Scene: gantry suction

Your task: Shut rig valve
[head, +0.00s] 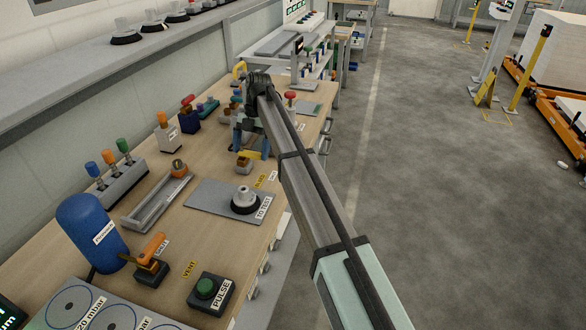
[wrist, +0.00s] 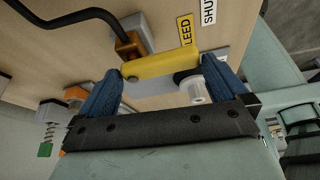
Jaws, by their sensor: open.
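A valve with a brass-coloured body and a yellow lever (head: 248,154) stands on the bench near its right edge. A yellow BLEED label (head: 260,180) and a white SHUT label (head: 272,176) lie near it. My gripper (head: 251,146) is over the valve with its blue fingers pointing down. In the wrist view my open gripper (wrist: 160,85) has one finger at each end of the yellow lever (wrist: 170,66), which spans the gap between them. I cannot tell whether either finger touches it. The brass body (wrist: 131,45) shows behind the lever, with a black hose joined to it.
A grey TO TEST plate (head: 208,197) carries a black suction cup (head: 245,201) close to the valve. An orange-handled valve (head: 150,256), a blue tank (head: 90,232) and a green PULSE button (head: 206,288) stand nearer. Several coloured fittings stand at the left and back.

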